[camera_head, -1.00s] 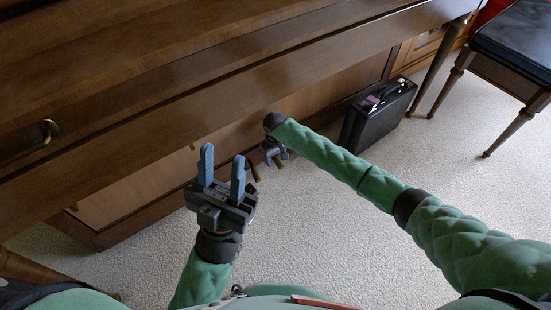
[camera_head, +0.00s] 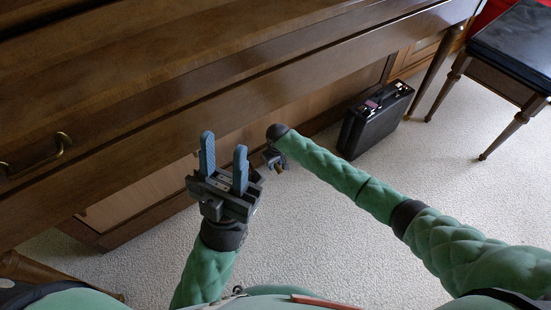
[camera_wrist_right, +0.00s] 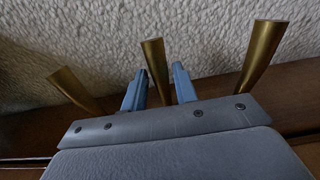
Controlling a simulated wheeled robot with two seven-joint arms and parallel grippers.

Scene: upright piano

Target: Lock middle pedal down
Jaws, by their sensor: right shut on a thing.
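Three brass pedals show in the right wrist view: the middle pedal (camera_wrist_right: 154,62), one at the left (camera_wrist_right: 74,88) and one at the right (camera_wrist_right: 262,55). My right gripper (camera_wrist_right: 158,80) has one blue finger on each side of the middle pedal and is shut on it. The pedal's tip sticks out past the fingers. In the head view my right gripper (camera_head: 273,160) is low by the piano's lower panel, and the pedals are mostly hidden there. My left gripper (camera_head: 224,166) is open and empty, fingers pointing up in front of the piano (camera_head: 200,85).
A black case (camera_head: 376,118) stands on the pale carpet (camera_head: 340,240) right of my right gripper. A dark-topped bench (camera_head: 515,50) is at the far right. The piano's front edge overhangs the pedal area. A brass handle (camera_head: 62,145) is at the left.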

